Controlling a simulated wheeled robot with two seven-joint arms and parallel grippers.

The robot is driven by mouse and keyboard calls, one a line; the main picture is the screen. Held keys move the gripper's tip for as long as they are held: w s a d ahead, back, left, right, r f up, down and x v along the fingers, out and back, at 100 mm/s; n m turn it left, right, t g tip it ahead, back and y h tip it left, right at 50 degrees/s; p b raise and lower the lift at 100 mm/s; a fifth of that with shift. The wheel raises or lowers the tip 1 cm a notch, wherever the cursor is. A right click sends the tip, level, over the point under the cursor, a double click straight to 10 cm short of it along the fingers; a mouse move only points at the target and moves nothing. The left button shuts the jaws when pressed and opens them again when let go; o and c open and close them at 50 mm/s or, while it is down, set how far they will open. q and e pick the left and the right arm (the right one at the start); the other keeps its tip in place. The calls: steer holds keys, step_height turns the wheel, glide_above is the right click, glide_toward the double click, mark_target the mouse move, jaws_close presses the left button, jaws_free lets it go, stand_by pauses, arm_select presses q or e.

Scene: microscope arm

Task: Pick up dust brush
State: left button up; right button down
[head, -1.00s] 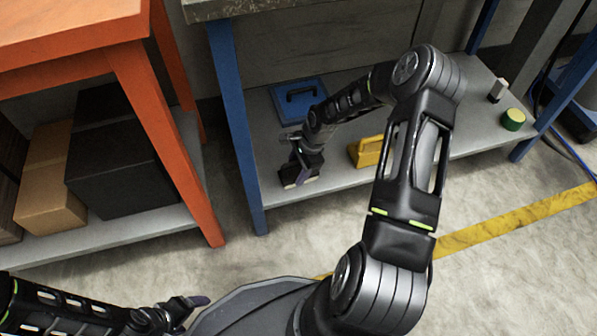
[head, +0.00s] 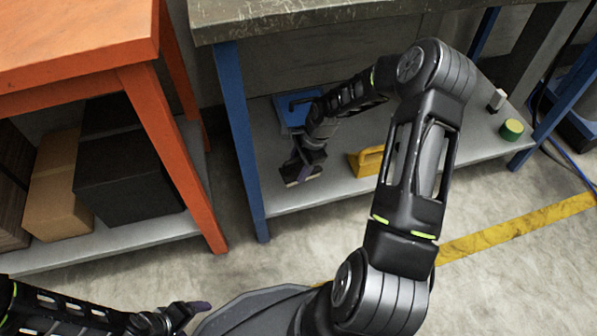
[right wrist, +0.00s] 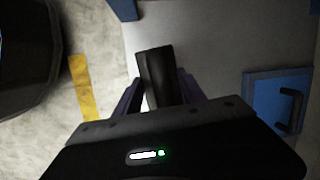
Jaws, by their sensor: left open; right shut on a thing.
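The dust brush, dark with a pale lower edge (head: 303,180), is at the front of the grey lower shelf of the blue-legged bench. My right gripper (head: 305,158) is shut on it from above. In the right wrist view, the brush's black body (right wrist: 156,72) sits between the two fingers of this gripper (right wrist: 160,92). The fingers hide part of it, and I cannot tell whether it touches the shelf. My left gripper (head: 190,308) is at the bottom left of the head view, open and apart from the brush.
A blue leg (head: 240,140) stands left. An orange table (head: 80,45) shelters boxes.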

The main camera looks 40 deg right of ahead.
mark_target(299, 159)
step_height(299, 159, up, 3)
steer(key=shift+r+p, duration=0.2)
steer(key=shift+p, duration=0.2)
